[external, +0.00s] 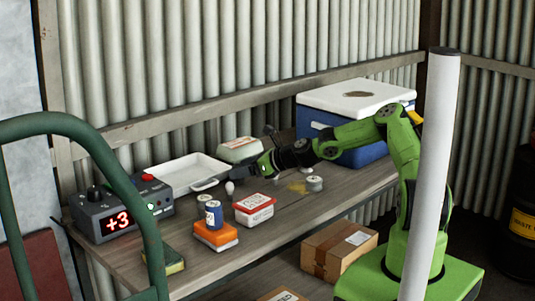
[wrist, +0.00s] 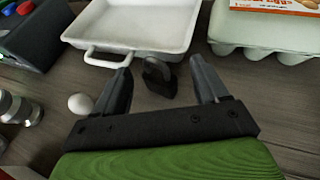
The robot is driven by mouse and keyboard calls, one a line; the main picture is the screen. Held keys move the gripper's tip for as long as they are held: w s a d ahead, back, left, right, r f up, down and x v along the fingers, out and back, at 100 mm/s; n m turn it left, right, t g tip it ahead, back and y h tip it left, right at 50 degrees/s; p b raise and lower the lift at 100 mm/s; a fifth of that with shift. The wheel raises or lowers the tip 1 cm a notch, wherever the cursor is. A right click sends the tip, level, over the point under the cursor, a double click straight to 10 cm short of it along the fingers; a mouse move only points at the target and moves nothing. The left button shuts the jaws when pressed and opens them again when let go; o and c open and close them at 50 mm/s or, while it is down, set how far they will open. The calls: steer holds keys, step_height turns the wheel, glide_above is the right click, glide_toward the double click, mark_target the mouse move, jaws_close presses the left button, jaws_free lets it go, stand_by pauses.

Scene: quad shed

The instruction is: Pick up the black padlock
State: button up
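The black padlock (wrist: 158,80) stands on the wooden bench in the wrist view, between and slightly ahead of the fingers. Its dark shackle shows at the top. My gripper (wrist: 160,66) is open, with one finger on each side of the padlock and a visible gap to both. It seems to hold nothing. In the external view my gripper (external: 240,165) reaches left over the bench, near the white tray. I cannot make out the padlock in the external view; the gripper probably hides it.
A white tray (wrist: 138,27) with a handle lies just beyond the padlock.

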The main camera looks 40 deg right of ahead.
jaws_close()
stand_by(0.4)
